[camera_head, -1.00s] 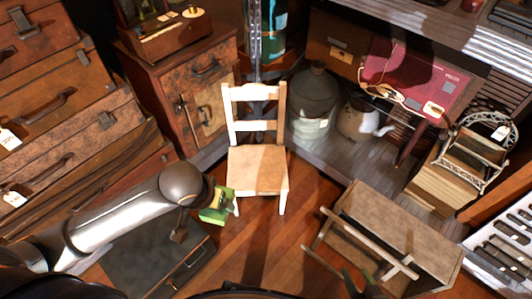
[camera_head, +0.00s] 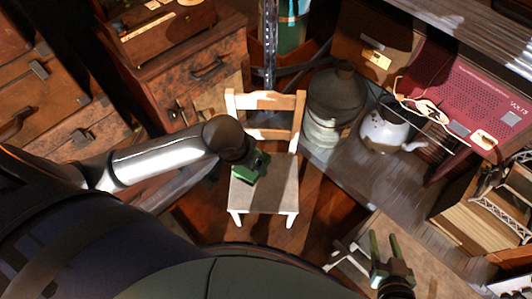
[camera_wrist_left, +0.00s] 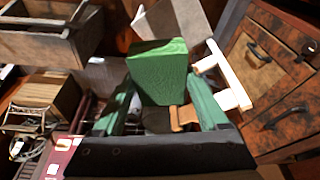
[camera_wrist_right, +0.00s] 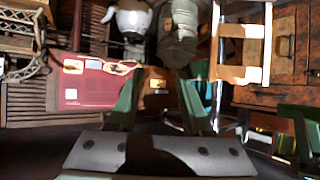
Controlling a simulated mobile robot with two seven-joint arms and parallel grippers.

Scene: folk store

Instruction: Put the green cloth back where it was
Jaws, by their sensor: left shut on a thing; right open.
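The green cloth (camera_head: 256,160) is a folded green bundle. My left gripper (camera_head: 250,170) is shut on it, and it shows between the fingers in the left wrist view (camera_wrist_left: 158,70). In the head view the cloth overlaps the upper left of the seat of a small wooden chair (camera_head: 268,203). I cannot tell whether it touches the seat. The chair also shows beyond the cloth in the left wrist view (camera_wrist_left: 226,82). My right gripper (camera_head: 384,246) is open and empty at the lower right.
A red radio-like box (camera_head: 470,90) is at the right. A wooden cabinet (camera_head: 190,75) stands left of the chair.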

